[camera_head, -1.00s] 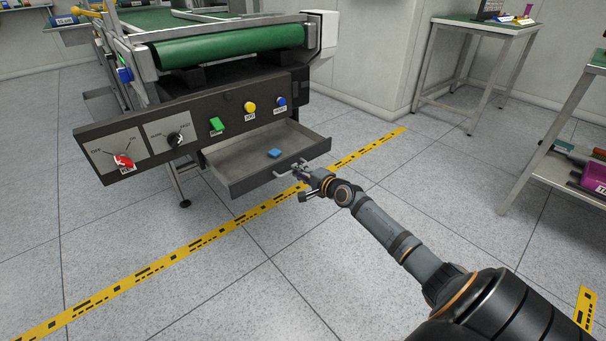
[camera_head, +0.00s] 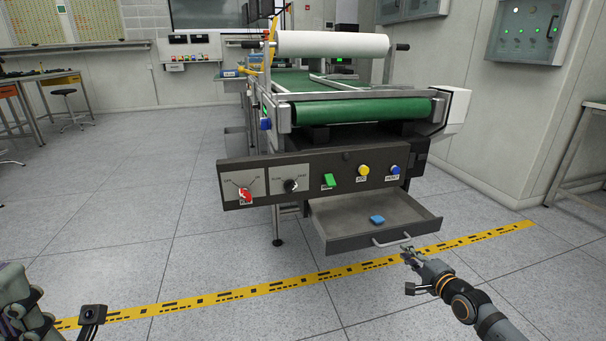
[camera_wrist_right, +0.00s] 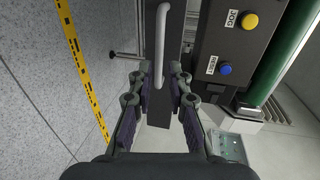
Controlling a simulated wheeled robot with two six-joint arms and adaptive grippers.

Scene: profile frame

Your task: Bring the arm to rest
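My right gripper (camera_head: 407,254) is in front of the open drawer (camera_head: 345,243), just right of its metal handle (camera_head: 392,240). In the right wrist view the two fingers (camera_wrist_right: 163,72) are apart with nothing held.
A blue block (camera_head: 377,219) lies in the drawer under the control panel (camera_head: 270,185) of the green conveyor (camera_head: 360,110). A yellow floor stripe (camera_head: 250,293) runs below. A bench (camera_head: 585,150) stands at the right.

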